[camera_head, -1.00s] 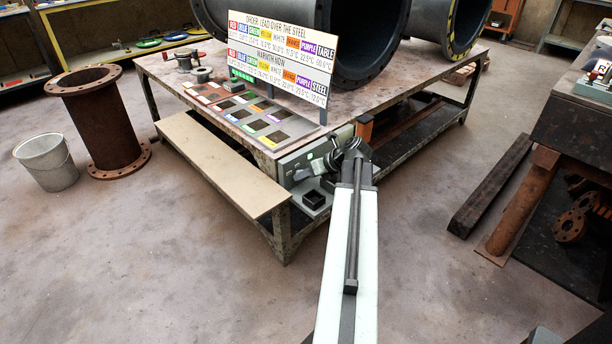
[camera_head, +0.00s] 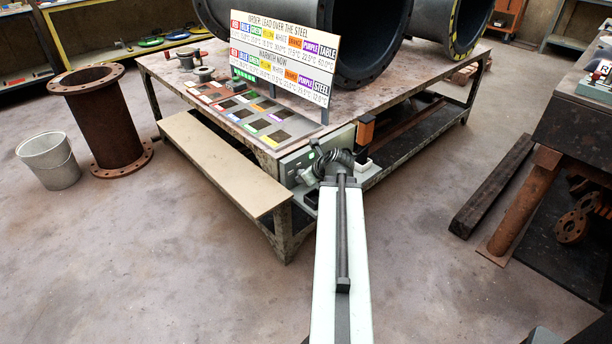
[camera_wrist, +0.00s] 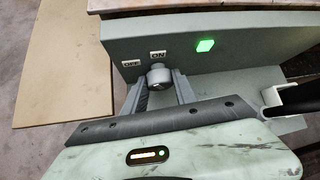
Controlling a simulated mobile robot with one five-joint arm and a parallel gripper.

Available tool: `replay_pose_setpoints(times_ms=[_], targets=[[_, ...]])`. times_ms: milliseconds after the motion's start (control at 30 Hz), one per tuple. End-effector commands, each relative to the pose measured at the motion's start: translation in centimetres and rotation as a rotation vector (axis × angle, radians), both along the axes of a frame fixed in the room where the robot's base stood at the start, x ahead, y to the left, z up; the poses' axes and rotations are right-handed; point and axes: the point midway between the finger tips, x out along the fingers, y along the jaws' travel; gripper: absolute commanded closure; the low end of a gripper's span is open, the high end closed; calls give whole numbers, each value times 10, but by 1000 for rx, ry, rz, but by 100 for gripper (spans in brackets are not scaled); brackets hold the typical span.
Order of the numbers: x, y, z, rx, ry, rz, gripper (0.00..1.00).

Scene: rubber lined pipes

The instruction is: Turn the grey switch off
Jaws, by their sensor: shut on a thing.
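The grey switch (camera_wrist: 158,75) is a round knob on the front of a grey-green panel (camera_wrist: 240,30) in the wrist view. It sits below an "ON" label (camera_wrist: 158,55), with an "OFF" label (camera_wrist: 131,64) to its left. My gripper (camera_wrist: 158,82) is shut on the switch, one finger on each side of it. In the head view my gripper (camera_head: 334,160) is at the panel on the table's near corner, and my arm hides the switch there.
A tan board (camera_head: 220,160) lies along the table's left side. A sign (camera_head: 280,60) and large pipes stand on the table (camera_head: 165,72). A grey shelf (camera_wrist: 230,90) juts out under the panel.

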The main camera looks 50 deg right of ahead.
Motion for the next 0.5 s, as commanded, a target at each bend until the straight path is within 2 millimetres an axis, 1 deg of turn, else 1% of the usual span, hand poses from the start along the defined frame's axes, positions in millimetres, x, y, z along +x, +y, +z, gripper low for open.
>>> replay_pose_setpoints(times_ms=[200, 500], targets=[[-1, 1, -1, -49, 8, 2, 100], [-1, 1, -1, -58, 10, 1, 100]])
